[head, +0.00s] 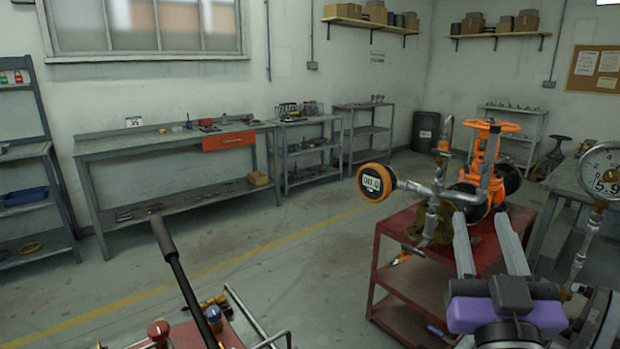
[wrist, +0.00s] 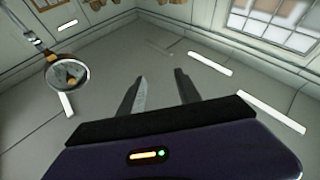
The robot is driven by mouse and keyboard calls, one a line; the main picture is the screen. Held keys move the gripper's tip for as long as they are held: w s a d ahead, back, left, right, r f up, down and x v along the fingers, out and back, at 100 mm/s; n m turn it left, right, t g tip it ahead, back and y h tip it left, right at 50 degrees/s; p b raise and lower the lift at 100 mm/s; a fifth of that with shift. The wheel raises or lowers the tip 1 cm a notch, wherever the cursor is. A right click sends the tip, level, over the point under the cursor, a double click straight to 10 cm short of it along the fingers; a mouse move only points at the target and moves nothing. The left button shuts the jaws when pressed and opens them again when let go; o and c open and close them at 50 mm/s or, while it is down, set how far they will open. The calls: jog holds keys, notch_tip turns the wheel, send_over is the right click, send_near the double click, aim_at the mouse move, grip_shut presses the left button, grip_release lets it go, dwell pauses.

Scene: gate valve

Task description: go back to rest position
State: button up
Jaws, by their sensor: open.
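My gripper (head: 487,243) is at the lower right of the head view, its two grey fingers spread apart with nothing between them. In that view the fingers overlap the red cart and lie just in front of the orange gate valve (head: 489,158). I cannot tell the exact gap to it. In the wrist view my gripper (wrist: 160,82) shows two dark open fingers against the ceiling and walls, with no object between them. The valve has an orange handwheel on top and stands on the red cart (head: 392,262).
A digital gauge (head: 371,183) sticks out left of the valve. A dial gauge (head: 604,173) stands at the right edge. A lever (head: 177,262) rises from red equipment at the bottom. A workbench (head: 170,145) lines the back wall. The floor between bench and cart is clear.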

jog(key=s+a+f+n+g+y, duration=0.1)
jog(key=s+a+f+n+y, duration=0.15)
jog(key=s+f, duration=0.45)
jog(key=s+a+f+n+y, duration=0.1)
jog(key=s+a+f+y, duration=0.15)
jog(key=s+f, duration=0.45)
jog(key=s+d+f+m+g+p, duration=0.1)
jog(key=s+f+g, duration=0.2)
jog(key=s+f, duration=0.4)
jog(key=s+f+m+g+p, duration=0.1)
jog(key=s+f+g, duration=0.2)
jog(key=s+f, duration=0.4)
jog(key=s, duration=0.8)
jog(key=shift+s+d+f+g, duration=0.25)
jog(key=shift+d+f+g, duration=0.05)
jog(key=shift+d+f, duration=0.1)
jog(key=shift+m, duration=0.25)
jog(key=shift+c, duration=0.2)
jog(key=shift+r, duration=0.1)
jog(key=shift+c, duration=0.7)
